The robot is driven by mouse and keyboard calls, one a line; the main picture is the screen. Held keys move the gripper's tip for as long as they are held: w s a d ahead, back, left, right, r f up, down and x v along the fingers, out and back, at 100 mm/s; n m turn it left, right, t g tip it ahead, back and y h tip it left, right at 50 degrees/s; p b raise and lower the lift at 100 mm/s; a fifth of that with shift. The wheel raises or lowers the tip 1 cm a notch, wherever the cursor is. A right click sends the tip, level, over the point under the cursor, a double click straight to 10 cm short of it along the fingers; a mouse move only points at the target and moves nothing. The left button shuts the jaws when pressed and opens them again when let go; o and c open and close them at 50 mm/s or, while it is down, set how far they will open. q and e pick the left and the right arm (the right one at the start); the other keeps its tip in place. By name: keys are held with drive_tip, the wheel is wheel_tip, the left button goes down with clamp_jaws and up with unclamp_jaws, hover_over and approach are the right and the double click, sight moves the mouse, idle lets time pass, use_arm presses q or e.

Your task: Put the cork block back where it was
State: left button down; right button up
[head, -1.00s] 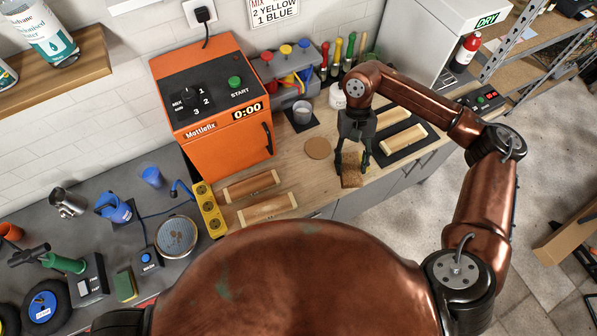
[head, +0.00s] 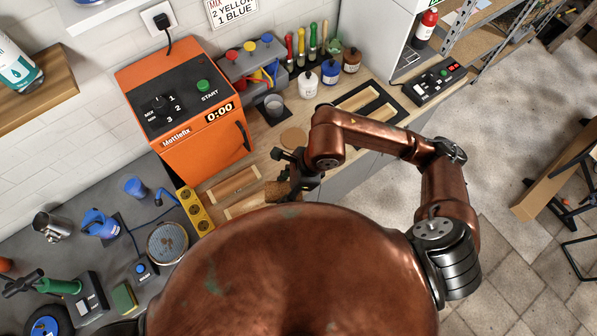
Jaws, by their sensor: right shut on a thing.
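The cork block (head: 275,190) is a rough brown block, partly hidden by the fingers of my right gripper (head: 282,183) and by my own body below. My right gripper is shut on it, over the front part of the wooden bench top, beside two wooden trays (head: 230,188). I cannot tell whether the block touches the bench or a tray. A round cork disc (head: 294,137) lies flat on the bench just behind the gripper. My left gripper is not in view.
The orange oven (head: 190,110) stands behind the trays. A yellow socket strip (head: 195,210) lies to their left. A cup (head: 274,105) stands near the oven.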

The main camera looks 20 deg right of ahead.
drive_tip(key=shift+s+a+r+m+t, duration=0.35)
drive_tip(key=shift+a+r+m, duration=0.2)
drive_tip(key=shift+m, duration=0.45)
drive_tip(key=w+d+f, duration=0.2)
drive_tip(key=w+f, duration=0.1)
drive_tip(key=w+d+f+p, duration=0.1)
drive_tip(key=w+d+f, duration=0.1)
drive_tip(key=w+d, duration=0.1)
drive_tip(key=w+d+f+p, duration=0.1)
drive_tip(key=w+d+f, duration=0.2)
drive_tip(key=w, duration=0.1)
drive_tip(key=shift+f, duration=0.3)
drive_tip(key=shift+w+d+f, duration=0.2)
drive_tip(key=shift+w+f, duration=0.1)
drive_tip(key=shift+f, duration=0.15)
wheel_tip(320, 180, down, 4)
drive_tip(key=shift+w+d+r+p, duration=0.15)
drive_tip(key=shift+r+p, duration=0.1)
drive_tip(key=shift+p, duration=0.45)
drive_tip(key=shift+f, duration=0.1)
